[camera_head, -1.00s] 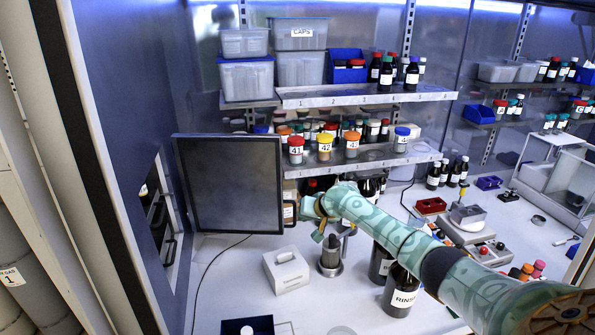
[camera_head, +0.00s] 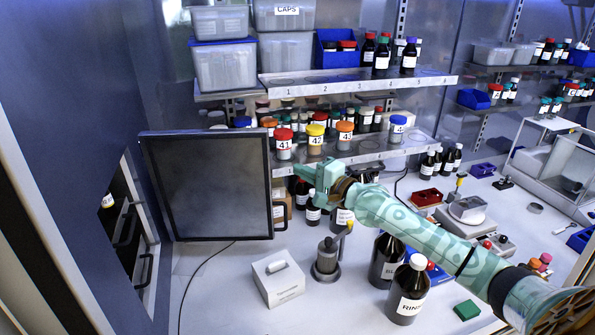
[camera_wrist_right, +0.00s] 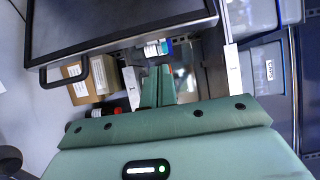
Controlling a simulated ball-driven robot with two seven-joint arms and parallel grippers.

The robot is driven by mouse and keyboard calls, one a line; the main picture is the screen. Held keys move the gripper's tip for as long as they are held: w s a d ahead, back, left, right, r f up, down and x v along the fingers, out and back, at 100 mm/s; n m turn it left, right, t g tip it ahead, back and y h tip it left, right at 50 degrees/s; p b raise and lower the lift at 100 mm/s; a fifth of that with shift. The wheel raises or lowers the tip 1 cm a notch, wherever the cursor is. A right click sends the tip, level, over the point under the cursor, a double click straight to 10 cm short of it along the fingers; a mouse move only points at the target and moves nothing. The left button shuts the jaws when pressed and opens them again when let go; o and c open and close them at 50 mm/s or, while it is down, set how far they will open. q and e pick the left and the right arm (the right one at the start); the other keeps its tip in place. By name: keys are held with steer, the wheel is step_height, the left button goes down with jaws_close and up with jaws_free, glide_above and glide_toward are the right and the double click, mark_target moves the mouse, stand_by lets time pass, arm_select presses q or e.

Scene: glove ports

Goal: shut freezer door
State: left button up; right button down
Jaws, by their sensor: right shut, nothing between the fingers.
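The freezer door (camera_head: 208,190) is a dark grey panel with a black frame, standing open at the left of the bench. Its black handle (camera_head: 280,216) is at the lower right edge. The freezer opening (camera_head: 135,235) shows in the blue wall to the left, with dark handles inside. My right gripper (camera_head: 305,171) is shut and empty, up and right of the handle and apart from it. In the right wrist view the door (camera_wrist_right: 115,22) fills the upper left, its handle (camera_wrist_right: 64,76) left of the shut fingers (camera_wrist_right: 158,73). My left gripper is not in view.
A shelf (camera_head: 355,157) with several capped jars stands close behind my right gripper. On the bench below are a white box (camera_head: 278,284), a grey metal stand (camera_head: 326,262) and dark bottles (camera_head: 407,292). Bare bench lies below the door, crossed by a cable (camera_head: 197,272).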

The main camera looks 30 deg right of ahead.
arm_select(q)
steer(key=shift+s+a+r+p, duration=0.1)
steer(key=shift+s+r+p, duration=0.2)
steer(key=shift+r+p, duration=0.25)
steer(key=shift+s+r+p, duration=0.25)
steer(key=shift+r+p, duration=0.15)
steer(key=shift+p, duration=0.1)
arm_select(e)
steer(key=w+a, duration=0.4)
steer(key=w, duration=0.1)
steer(key=shift+a, duration=0.4)
steer(key=shift+s, duration=0.1)
